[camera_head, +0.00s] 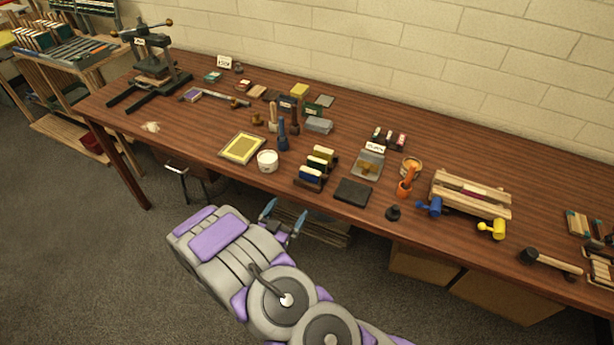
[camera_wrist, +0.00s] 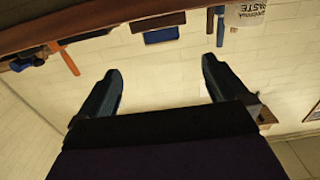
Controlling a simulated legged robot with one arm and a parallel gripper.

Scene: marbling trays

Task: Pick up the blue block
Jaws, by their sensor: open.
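The blue block (camera_head: 311,174) stands at the front of a small wooden holder, with a pale block and a yellow-topped block behind it. In the wrist view, which looks upside down, a blue face that appears to be this block (camera_wrist: 161,36) shows above and between my fingertips. My gripper (camera_head: 284,218) is open and empty, off the table's front edge and below the block in the head view. In the wrist view, both fingers of my gripper (camera_wrist: 162,67) are spread wide and touch nothing.
A white tub (camera_head: 267,161) and dark blue bottle (camera_head: 282,137) stand left of the holder. A black pad (camera_head: 352,191) lies right of it, with an orange tool (camera_head: 405,185) farther right. The table's front edge (camera_head: 260,185) lies between my gripper and the block.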

